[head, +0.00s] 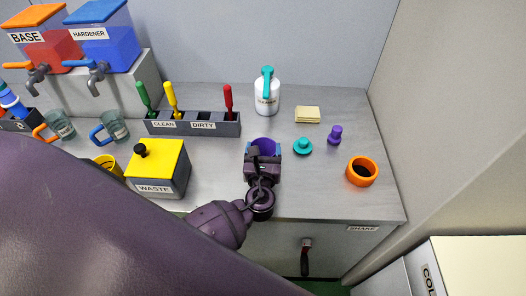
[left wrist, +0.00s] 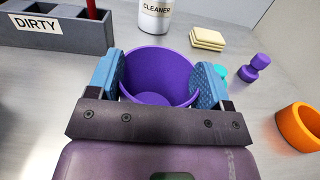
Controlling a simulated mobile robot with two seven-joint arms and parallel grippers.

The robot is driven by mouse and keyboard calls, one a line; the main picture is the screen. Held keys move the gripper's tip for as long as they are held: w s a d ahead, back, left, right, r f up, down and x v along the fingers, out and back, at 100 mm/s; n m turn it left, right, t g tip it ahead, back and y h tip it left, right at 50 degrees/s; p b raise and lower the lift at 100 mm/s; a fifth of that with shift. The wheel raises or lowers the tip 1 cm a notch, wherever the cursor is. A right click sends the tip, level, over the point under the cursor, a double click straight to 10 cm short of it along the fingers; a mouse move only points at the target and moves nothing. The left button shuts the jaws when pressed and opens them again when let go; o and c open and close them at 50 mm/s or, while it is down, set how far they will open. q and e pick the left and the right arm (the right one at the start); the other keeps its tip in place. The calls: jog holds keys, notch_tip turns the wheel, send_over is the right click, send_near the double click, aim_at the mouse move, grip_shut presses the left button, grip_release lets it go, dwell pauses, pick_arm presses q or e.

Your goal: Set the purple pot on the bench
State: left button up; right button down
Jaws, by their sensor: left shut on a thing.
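The purple pot (left wrist: 162,72) is an open, empty-looking cup between the blue pads of my left gripper (left wrist: 160,82), which is shut on it. In the head view the pot (head: 264,146) shows beyond the left gripper (head: 265,150), over the middle of the grey bench (head: 225,195). The pot looks upright. Its base is hidden, so I cannot tell whether it touches the bench. My right gripper is not in view.
A holder (head: 215,128) marked CLEAN and DIRTY and a yellow-topped WASTE box (head: 158,165) stand to the left. A cleaner bottle (head: 267,98) is behind. A teal knobbed piece (head: 302,146), purple knobbed piece (head: 334,135), sponges (head: 307,115) and orange pot (head: 362,172) lie right.

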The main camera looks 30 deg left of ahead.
aim_at(264, 140)
pick_arm(q)
jog(key=shift+w+a+f, duration=0.1)
jog(key=shift+w+a, duration=0.2)
jog(key=shift+w, duration=0.35)
jog(key=shift+w+a+f, duration=0.1)
jog(key=shift+w+a, duration=0.15)
jog(key=shift+w, duration=0.3)
jog(key=shift+b+x, duration=0.4)
jog(key=shift+x, duration=1.1)
jog(key=shift+w+a+f, duration=0.25)
jog(key=shift+w, duration=0.25)
jog(key=shift+b+x, duration=0.5)
jog(key=shift+x, duration=2.5)
jog(key=shift+w+a+f+b, duration=0.1)
jog(key=shift+w+a+b, duration=0.25)
jog(key=shift+w, duration=0.25)
